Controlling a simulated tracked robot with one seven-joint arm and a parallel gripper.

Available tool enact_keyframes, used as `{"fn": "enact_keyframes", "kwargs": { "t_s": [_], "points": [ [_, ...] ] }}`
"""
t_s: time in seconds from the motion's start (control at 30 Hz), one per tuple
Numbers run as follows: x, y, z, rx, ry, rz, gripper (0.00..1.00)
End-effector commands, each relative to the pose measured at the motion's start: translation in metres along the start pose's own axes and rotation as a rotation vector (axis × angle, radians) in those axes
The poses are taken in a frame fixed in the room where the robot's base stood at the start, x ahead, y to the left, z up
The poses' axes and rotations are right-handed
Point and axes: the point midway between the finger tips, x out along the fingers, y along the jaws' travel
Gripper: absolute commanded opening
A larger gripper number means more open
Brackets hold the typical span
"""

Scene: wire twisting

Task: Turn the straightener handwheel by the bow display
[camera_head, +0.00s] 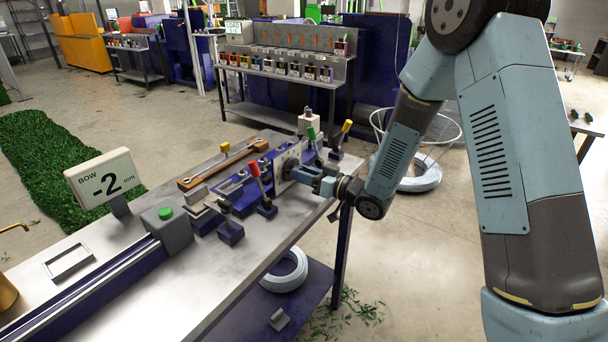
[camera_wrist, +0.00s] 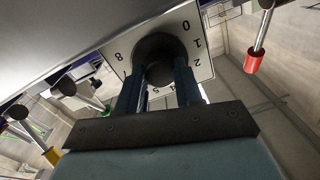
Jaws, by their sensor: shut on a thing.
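The bow display (camera_head: 102,178) stands on the left part of the bench and reads "BOW -2 mm". The straightener handwheel (camera_wrist: 159,60) is a dark round knob in front of a white numbered dial plate (camera_wrist: 202,54). In the wrist view the digits 0, 1 and 8 show clearly on the dial. My gripper (camera_wrist: 160,82) is shut on the handwheel, one blue finger on each side of it. In the head view my gripper (camera_head: 308,177) reaches the dial plate from the right, and its fingers hide most of the handwheel.
Red-topped (camera_head: 254,168) and yellow-topped (camera_head: 346,127) levers stand near the dial. A grey box with a green button (camera_head: 166,214) sits mid-bench. A wooden-looking bar (camera_head: 222,165) lies along the back. A wire coil (camera_head: 285,270) rests on the lower shelf. Floor right of the bench is mostly clear.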

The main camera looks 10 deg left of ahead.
Motion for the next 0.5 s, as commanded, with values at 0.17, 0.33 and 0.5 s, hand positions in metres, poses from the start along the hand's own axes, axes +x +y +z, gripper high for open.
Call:
{"fn": "enact_keyframes", "kwargs": {
  "t_s": [0.17,0.33,0.5],
  "points": [
    [-0.0007,0.0022,-0.0005,0.029,0.003,0.004,0.04],
    [-0.0005,0.0020,-0.0005,0.030,0.002,0.004,0.04],
    [-0.0005,0.0019,-0.0004,0.030,0.002,0.004,0.44]
  ]
}}
